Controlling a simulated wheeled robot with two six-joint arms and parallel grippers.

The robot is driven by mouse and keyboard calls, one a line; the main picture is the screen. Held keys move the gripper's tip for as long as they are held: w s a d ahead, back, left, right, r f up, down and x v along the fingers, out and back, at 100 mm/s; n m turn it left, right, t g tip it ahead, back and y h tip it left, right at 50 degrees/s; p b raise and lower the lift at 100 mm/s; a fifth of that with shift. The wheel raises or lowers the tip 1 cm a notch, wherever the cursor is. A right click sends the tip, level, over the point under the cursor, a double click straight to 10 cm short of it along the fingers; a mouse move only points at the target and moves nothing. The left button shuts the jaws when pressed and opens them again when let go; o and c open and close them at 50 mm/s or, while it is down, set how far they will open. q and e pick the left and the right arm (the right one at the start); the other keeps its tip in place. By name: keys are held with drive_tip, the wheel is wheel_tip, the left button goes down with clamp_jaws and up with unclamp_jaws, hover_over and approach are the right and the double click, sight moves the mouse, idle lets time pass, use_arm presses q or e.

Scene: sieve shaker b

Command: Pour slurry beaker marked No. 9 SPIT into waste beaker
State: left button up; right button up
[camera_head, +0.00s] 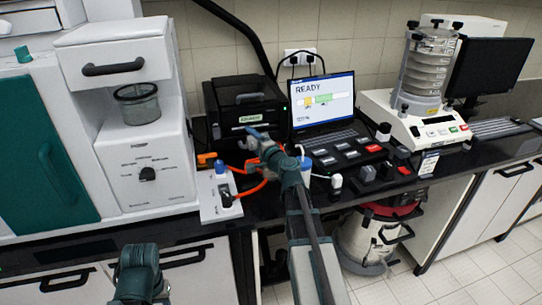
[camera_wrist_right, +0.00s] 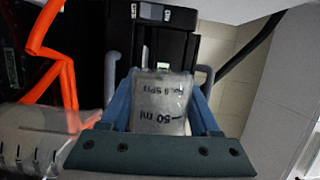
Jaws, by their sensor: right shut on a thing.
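My right gripper (camera_head: 262,136) is over the bench in front of the black case and laptop. In the right wrist view its blue fingers (camera_wrist_right: 164,105) are shut on a small clear beaker (camera_wrist_right: 160,103) marked No. 9 SPIT and 50 ml. Its contents are hard to make out. The held beaker cannot be made out in the head view. A larger clear vessel with dark graduation marks (camera_wrist_right: 30,140) shows at the lower left of the wrist view; I cannot tell whether it is the waste beaker. My left gripper is not in view.
An orange cable (camera_head: 252,188) runs across a white power strip (camera_head: 215,190). A black case (camera_head: 245,105) and laptop (camera_head: 322,100) stand behind. A white machine holding a glass vessel (camera_head: 138,103) is left; the sieve shaker (camera_head: 425,90) is right. Small keypads and blocks crowd the bench.

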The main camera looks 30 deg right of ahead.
drive_tip(key=shift+d+f+m+t+b, duration=0.25)
drive_tip(key=shift+f+m+t+b, duration=0.1)
drive_tip(key=shift+m+b, duration=0.5)
idle(0.6)
